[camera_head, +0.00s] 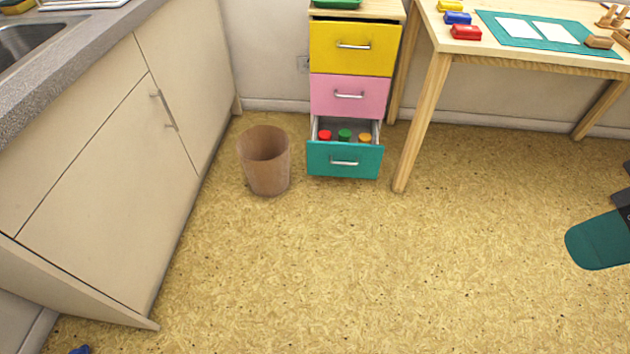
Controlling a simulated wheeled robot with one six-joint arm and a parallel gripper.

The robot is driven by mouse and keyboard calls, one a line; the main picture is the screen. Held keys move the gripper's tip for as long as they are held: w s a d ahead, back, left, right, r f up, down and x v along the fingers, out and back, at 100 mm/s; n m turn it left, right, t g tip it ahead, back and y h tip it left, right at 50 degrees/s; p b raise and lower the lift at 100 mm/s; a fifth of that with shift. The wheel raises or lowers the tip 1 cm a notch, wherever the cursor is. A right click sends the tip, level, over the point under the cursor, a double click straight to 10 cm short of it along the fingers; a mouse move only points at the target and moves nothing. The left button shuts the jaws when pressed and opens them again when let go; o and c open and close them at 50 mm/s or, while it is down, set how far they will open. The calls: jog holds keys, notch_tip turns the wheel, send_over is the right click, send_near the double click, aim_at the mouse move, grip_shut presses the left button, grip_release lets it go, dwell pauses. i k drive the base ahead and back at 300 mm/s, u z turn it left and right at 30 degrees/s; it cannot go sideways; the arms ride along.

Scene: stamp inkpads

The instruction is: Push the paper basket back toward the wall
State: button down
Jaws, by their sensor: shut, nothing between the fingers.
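The paper basket (268,172) is a brown, round, open-topped bin. It stands upright on the floor, between the beige cabinet and the drawer unit. Its inside looks empty as far as I can see. The pale back wall (268,62) is behind it, with a strip of bare floor between the basket and the skirting. My gripper is not in view, so nothing of mine shows touching the basket.
The drawer unit (352,50) stands right of the basket. Its teal bottom drawer (343,161) is pulled out, holding red, green and orange items. The beige cabinet (120,190) stands left. A wooden table (425,110) is further right. The floor in front is clear.

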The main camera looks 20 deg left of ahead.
aim_at(262, 151)
jog(key=i, duration=0.65)
jog(key=u, duration=0.7)
jog(key=i, duration=0.45)
jog(key=u, duration=0.55)
